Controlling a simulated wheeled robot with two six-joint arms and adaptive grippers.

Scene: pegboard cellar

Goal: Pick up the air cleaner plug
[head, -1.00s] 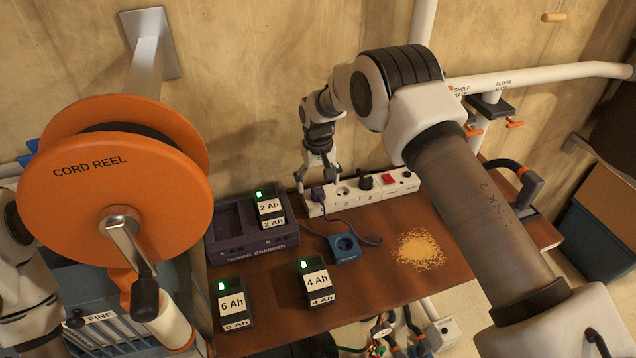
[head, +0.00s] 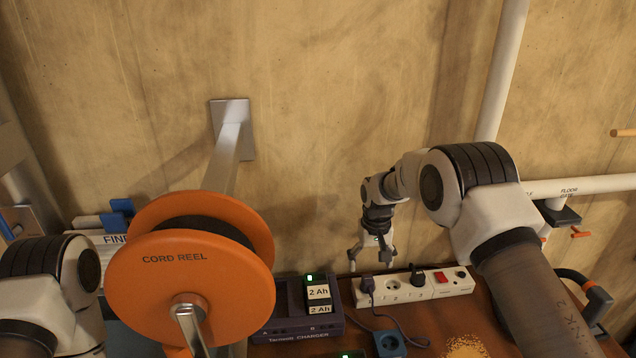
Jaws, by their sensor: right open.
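A white power strip (head: 452,284) lies at the back of the bench against the wall in the head view. A dark purple plug (head: 367,286) sits in its left end, with a cord running from it. A black plug (head: 417,277) sits further right in the strip. No readable label tells which plug is the air cleaner's. My right gripper (head: 370,262) points down, open and empty, just above the purple plug, with its fingers spread to either side. I cannot tell whether it touches the plug. My left arm shows at the left edge; its gripper is not in view.
An orange cord reel (head: 132,291) stands large in the left foreground on a wall arm. A charger (head: 275,330) with a 2 Ah battery (head: 318,292), a blue socket box (head: 388,344) and a sawdust pile (head: 465,347) are on the bench. A white pipe (head: 500,80) runs up the wall.

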